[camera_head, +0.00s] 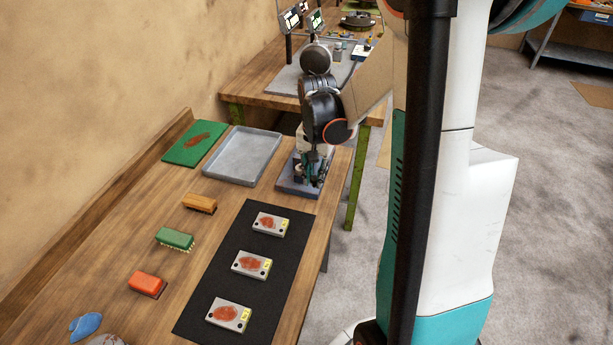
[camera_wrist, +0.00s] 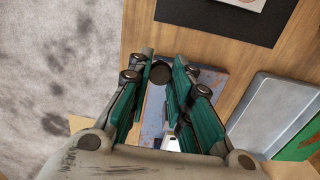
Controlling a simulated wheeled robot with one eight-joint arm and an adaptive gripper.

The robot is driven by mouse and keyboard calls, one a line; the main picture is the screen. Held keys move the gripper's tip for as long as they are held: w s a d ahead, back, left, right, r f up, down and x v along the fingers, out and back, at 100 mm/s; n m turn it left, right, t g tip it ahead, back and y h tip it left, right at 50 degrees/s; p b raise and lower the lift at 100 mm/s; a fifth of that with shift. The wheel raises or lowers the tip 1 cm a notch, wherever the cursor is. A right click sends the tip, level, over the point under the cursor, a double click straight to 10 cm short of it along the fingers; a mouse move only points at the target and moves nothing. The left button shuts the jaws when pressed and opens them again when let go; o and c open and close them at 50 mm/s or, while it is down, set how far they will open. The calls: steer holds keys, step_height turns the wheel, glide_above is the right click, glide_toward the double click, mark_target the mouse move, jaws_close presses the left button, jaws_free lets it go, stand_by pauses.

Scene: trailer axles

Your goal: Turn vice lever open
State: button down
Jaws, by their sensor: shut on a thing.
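The vice (camera_head: 290,186) sits on a blue-grey base at the far right end of the workbench. My gripper (camera_head: 314,178) reaches down over the vice and hides much of it. In the wrist view my gripper (camera_wrist: 162,78) has its teal fingers on either side of a dark round knob, which looks like the end of the vice lever (camera_wrist: 160,72). The fingers are closed on it. The rest of the lever is hidden, so its angle cannot be told. The vice's worn blue-grey base (camera_wrist: 210,80) shows behind the fingers.
A grey tray (camera_head: 243,181) lies left of the vice, with a green mat (camera_head: 181,156) beyond it. Several brushes and blocks line the left. A black mat (camera_head: 227,289) holds three stained metal parts. A second table (camera_head: 262,83) stands behind.

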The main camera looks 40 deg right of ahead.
steer(key=w+d+n, duration=0.1)
steer(key=d+n, duration=0.6)
steer(key=n, duration=0.2)
steer(key=shift+w+b, duration=0.4)
steer(key=shift+b, duration=0.05)
steer(key=shift+d+n, duration=0.15)
steer(key=shift+n, duration=0.15)
steer(key=c, duration=1.4)
jaws_free()
steer(key=shift+w, duration=0.1)
step_height(320, 180, up, 12)
steer(key=shift+r, duration=0.1)
